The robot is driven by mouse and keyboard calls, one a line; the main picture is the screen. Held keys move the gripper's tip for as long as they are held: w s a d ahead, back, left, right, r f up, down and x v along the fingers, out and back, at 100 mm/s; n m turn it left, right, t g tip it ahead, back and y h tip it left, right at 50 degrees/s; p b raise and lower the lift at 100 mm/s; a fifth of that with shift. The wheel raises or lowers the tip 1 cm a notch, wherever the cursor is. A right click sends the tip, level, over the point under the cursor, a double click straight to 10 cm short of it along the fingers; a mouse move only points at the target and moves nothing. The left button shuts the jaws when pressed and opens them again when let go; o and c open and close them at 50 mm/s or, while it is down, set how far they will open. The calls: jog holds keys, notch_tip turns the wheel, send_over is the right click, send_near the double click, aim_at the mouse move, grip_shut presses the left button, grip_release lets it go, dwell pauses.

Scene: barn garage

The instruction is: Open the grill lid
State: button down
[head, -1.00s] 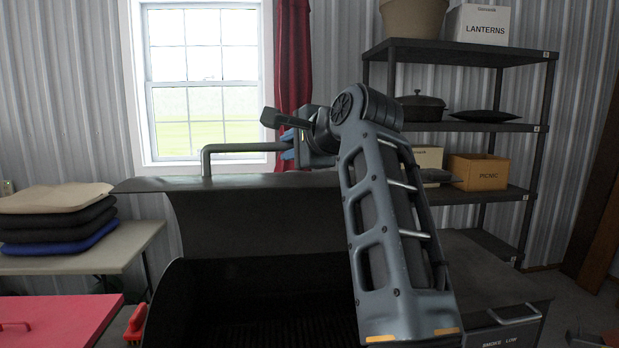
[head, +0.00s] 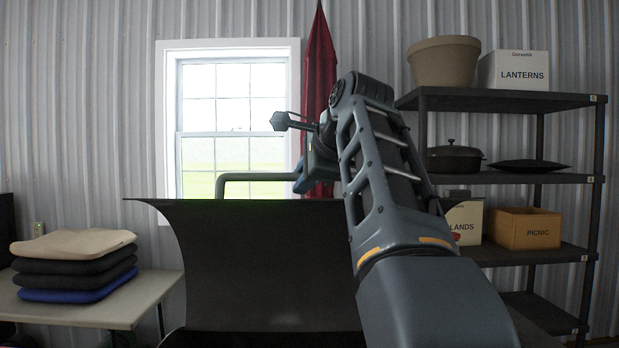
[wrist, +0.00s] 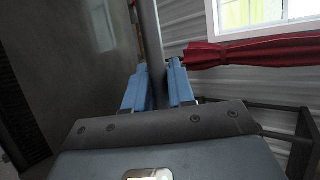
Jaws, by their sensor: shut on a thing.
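The grill lid (head: 270,260) is raised, and its dark, curved inner side faces me in the head view. Its handle (head: 250,176) is a grey bar standing above the lid's top edge at the left. My gripper (head: 301,182) is at the right part of this bar, partly hidden by my own arm. In the wrist view, the two blue fingers of my gripper (wrist: 157,68) are on either side of the handle bar (wrist: 149,30), shut on it. The lid's surface (wrist: 75,75) fills the left of that view. The grill's body is mostly out of the head view.
A table (head: 130,312) with stacked cushions (head: 75,263) stands at the left. A dark shelf unit (head: 520,180) with boxes and pots stands at the right.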

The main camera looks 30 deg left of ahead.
jog(key=shift+w+r, duration=0.15)
jog(key=shift+r, duration=0.3)
jog(key=c, duration=1.4)
grip_release()
jog(key=shift+o, duration=0.7)
jog(key=shift+w+a+f, duration=0.1)
jog(key=shift+a, duration=0.05)
jog(key=shift+o, duration=1)
jog(key=shift+f, duration=0.1)
jog(key=b+v, duration=0.2)
jog(key=v, duration=0.5)
jog(key=shift+s+d, duration=0.25)
jog(key=shift+d, duration=0.05)
